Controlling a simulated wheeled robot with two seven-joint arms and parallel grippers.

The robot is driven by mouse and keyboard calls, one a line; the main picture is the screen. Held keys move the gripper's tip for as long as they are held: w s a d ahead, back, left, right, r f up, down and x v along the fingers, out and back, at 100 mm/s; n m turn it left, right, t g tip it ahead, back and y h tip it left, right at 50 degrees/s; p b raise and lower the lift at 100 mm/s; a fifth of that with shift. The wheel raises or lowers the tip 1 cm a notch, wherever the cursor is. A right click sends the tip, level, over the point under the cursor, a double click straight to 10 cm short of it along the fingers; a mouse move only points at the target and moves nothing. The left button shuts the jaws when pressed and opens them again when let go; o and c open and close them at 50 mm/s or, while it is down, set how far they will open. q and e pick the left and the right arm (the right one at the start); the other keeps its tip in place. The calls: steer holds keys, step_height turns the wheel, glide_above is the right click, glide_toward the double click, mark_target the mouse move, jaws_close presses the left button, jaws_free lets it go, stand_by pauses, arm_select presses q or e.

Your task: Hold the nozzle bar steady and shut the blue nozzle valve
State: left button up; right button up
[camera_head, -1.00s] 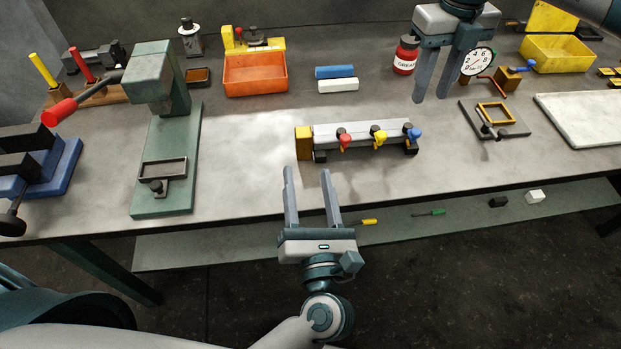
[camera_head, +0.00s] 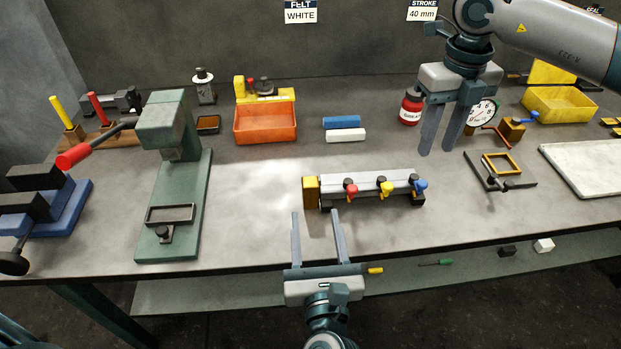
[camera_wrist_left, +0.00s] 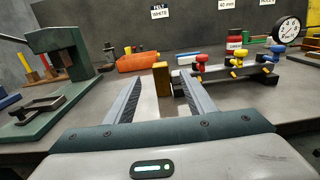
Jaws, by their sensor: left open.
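The nozzle bar (camera_head: 372,183) is a grey bar on low dark supports, lying on the bench with a yellow block (camera_head: 311,193) at its left end. A red valve (camera_head: 350,190), a yellow valve (camera_head: 385,188) and the blue nozzle valve (camera_head: 420,187) sit along it, blue at the right end. My left gripper (camera_head: 316,224) is open and empty, in front of the yellow block. In the left wrist view the yellow block (camera_wrist_left: 161,78) shows beyond and between the fingers, apart from them. My right gripper (camera_head: 437,150) is open and empty, above the bench behind the bar's right end.
A green press (camera_head: 170,190) stands to the left. An orange bin (camera_head: 265,124), blue and white blocks and a red jar (camera_head: 410,108) are at the back. A dial gauge (camera_head: 483,112) and a clamp plate (camera_head: 500,171) are to the right.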

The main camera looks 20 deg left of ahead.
arm_select(q)
steer(key=x, duration=1.6)
jaws_close()
arm_select(e)
jaws_close()
arm_select(q)
steer(key=shift+f, duration=0.1)
arm_select(e)
steer(key=w+d+f+m+g+y, duration=0.1)
steer(key=d+f+g+y, duration=0.2)
steer(key=d+y, duration=0.4)
steer(key=w+d+f+m+g+y, duration=0.1)
steer(key=d+f+m+g+y, duration=0.1)
steer(key=d+f+y, duration=0.4)
steer(key=d+y, duration=0.2)
steer(key=d, duration=0.2)
steer(key=shift+d+g, duration=0.3)
steer(key=shift+g, duration=0.1)
steer(key=shift+f, duration=0.1)
